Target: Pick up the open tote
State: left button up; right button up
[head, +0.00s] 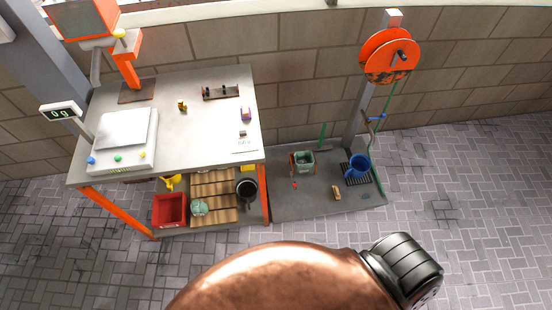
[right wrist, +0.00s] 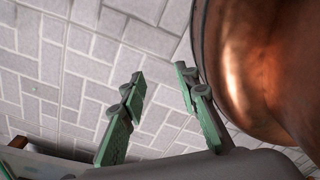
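A red open-topped bin (head: 170,210), which looks like the open tote, sits low at the left end of the workbench's lower shelf. Its open top faces up, and its inside looks empty. In the right wrist view, my right gripper (right wrist: 160,76) has its two green-padded fingers spread apart with only grey paving behind them. It is empty and away from the bin, which does not show in that view. The head view shows neither gripper.
The workbench (head: 210,140) carries a scale (head: 122,135) and small items. Beside the bin are wooden slats (head: 213,185) and a black pot (head: 246,190). To the right, a grey mat (head: 318,200) holds a greenish bucket (head: 303,165) and a blue bucket (head: 357,166). Paving in front is clear.

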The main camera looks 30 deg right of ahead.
aim_at(304, 160)
jog(key=u, duration=0.15)
jog(key=i, duration=0.7)
jog(key=z, duration=0.5)
jog(key=i, duration=0.55)
jog(key=z, duration=0.55)
